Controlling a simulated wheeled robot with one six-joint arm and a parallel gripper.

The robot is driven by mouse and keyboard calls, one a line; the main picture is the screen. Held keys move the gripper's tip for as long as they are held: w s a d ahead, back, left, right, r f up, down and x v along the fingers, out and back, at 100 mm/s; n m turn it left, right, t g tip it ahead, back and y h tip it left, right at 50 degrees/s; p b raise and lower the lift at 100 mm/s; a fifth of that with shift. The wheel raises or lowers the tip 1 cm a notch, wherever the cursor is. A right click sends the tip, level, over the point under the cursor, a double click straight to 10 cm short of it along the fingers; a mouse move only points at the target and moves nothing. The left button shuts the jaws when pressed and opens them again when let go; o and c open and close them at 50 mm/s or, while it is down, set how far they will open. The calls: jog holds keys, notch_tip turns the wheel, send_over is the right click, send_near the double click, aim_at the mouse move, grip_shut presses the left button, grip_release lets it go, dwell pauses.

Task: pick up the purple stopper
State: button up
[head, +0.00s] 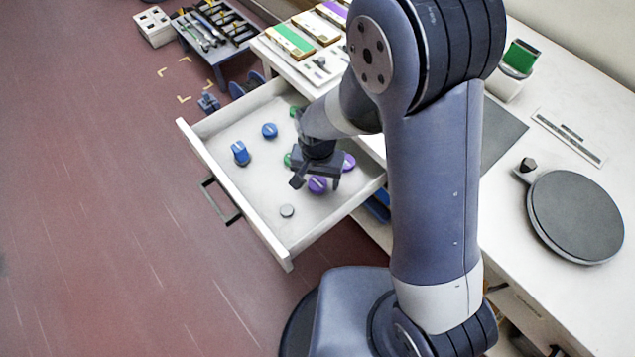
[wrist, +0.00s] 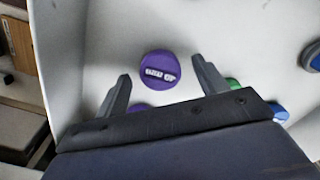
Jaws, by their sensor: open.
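Two purple stoppers lie in the open drawer (head: 185,135). In the head view one purple stopper (head: 317,185) is just below my gripper (head: 315,182) and the other purple stopper (head: 348,161) is to its upper right, partly hidden by the gripper. In the wrist view, a round purple stopper with a pale printed label (wrist: 159,70) shows whole between the two fingertips, and another purple piece (wrist: 138,107) is mostly hidden by the left finger and the gripper body. My gripper (wrist: 160,68) is open and empty above the drawer floor, not visibly touching the stoppers.
Two blue pieces (head: 240,153) (head: 269,130) and a small grey disc (head: 287,211) lie in the drawer. A green piece (wrist: 233,85) and a blue one (wrist: 279,113) are near the right finger. The drawer walls surround them. A counter stands at the right.

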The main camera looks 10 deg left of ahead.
jog(key=shift+f, duration=0.35)
jog(key=c, duration=1.1)
